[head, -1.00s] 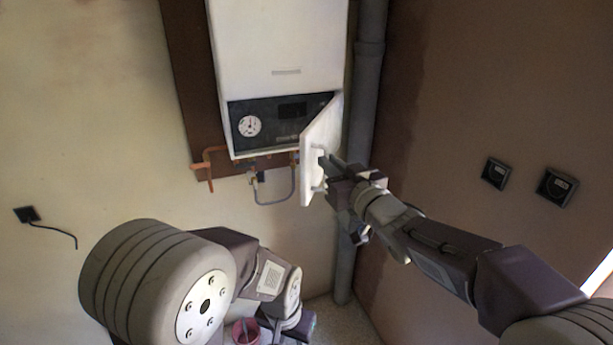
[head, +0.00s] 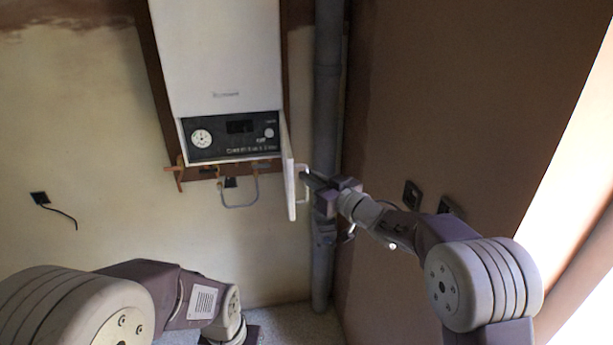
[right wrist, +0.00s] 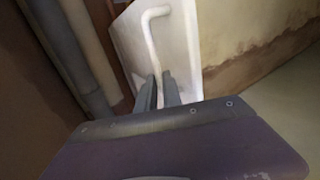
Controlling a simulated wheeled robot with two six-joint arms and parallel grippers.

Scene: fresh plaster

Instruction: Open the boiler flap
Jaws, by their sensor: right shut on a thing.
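The white boiler (head: 218,60) hangs on the wall in the head view. Its flap (head: 288,175) is hinged at the right and stands swung out, nearly edge-on, baring the dark panel (head: 238,135) with a round gauge. My right gripper (head: 306,178) is shut on the flap's white bar handle (head: 301,187) from the right. In the right wrist view the fingers (right wrist: 159,92) are around the handle (right wrist: 152,40), in front of the flap's white face (right wrist: 183,48). My left arm is at the lower left; its gripper is not visible, cut off by the bottom edge.
A grey vertical pipe (head: 327,110) runs right of the boiler, close behind my right gripper. Copper pipes and a grey hose (head: 240,204) hang below the boiler. Black sockets (head: 412,195) are on the brown wall. A socket with a loose cable (head: 40,198) is at left.

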